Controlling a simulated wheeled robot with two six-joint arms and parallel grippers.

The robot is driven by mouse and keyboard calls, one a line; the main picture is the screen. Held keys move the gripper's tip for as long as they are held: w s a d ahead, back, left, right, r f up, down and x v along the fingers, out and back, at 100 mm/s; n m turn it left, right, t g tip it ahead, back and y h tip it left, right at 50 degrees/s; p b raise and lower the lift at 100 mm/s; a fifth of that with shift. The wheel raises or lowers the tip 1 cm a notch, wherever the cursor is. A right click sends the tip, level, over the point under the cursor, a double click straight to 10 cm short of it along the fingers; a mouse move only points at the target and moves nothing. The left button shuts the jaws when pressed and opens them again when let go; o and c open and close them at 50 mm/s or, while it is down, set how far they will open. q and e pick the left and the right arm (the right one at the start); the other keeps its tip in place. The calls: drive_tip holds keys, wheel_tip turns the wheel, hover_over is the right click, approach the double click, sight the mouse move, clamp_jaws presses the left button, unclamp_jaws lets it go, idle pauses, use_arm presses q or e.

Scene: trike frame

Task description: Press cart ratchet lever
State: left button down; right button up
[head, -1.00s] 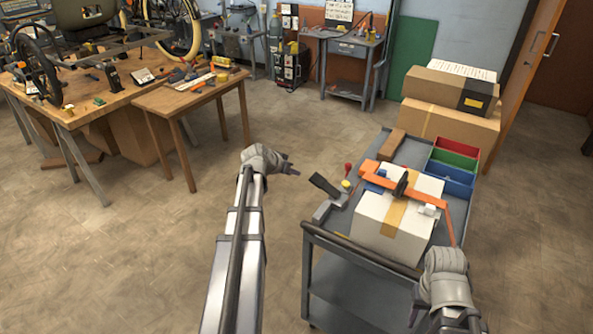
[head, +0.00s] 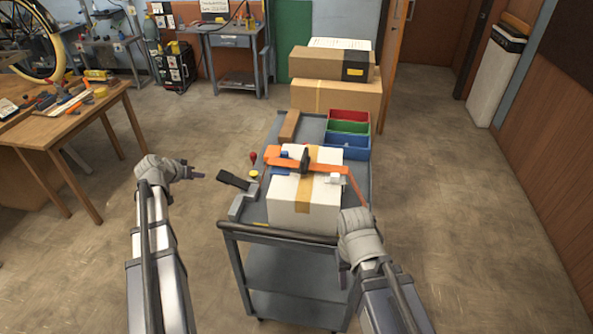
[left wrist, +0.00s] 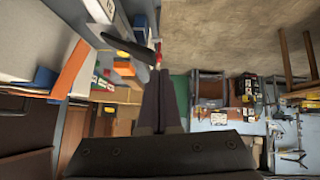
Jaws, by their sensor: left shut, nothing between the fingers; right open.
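The ratchet lever, a black handle (head: 234,180) on a grey bracket (head: 243,203), sits at the left edge of the grey cart (head: 225,228) and tilts up to the left. My left gripper (head: 197,175) is shut and empty, just left of the handle with a small gap. In the left wrist view the black handle (left wrist: 128,46) lies above the closed left fingertips (left wrist: 158,74). An orange strap (head: 290,163) with a black buckle crosses the white box (head: 290,205) on the cart. My right gripper (head: 345,275) is open beside the cart's front right corner; its fingers are mostly hidden.
Red, green and blue bins (head: 348,129) stand at the cart's back right. A brown block (head: 289,125) and a red knob (head: 253,156) are on the cart. Cardboard boxes (head: 335,95) stand behind. A wooden table (head: 75,125) is at the left. The floor on both sides is clear.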

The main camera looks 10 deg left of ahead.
idle(0.4)
use_arm(q)
drive_tip(key=d+r+m+y+p, duration=0.2)
drive_tip(key=d+r+y+p, duration=0.2)
drive_tip(key=d, duration=0.6)
drive_tip(key=shift+w+r+y+p, duration=0.3)
drive_tip(key=shift+w+r+p, duration=0.05)
drive_tip(key=shift+r, duration=0.5)
drive_tip(key=shift+w+f, duration=0.1)
drive_tip(key=shift+f, duration=0.05)
drive_tip(key=b, duration=0.8)
hover_over(226, 172)
drive_tip(key=s+d, duration=0.2)
drive_tip(key=s, duration=0.1)
drive_tip(key=f, duration=0.7)
drive_tip(key=shift+w+d+f, duration=0.1)
drive_tip(key=shift+w+d, duration=0.1)
drive_tip(key=shift+w, duration=0.05)
drive_tip(key=shift+s+a+f+b, duration=0.2)
drive_tip(key=shift+f+b, duration=0.2)
drive_tip(key=shift+f, duration=0.15)
drive_tip(key=shift+s+a+f+b, duration=0.1)
drive_tip(key=shift+a+f+b, duration=0.1)
drive_tip(key=shift+f+b, duration=0.25)
drive_tip(key=shift+a+f+b, duration=0.25)
drive_tip(key=shift+f+b, duration=0.1)
drive_tip(key=shift+f, duration=0.1)
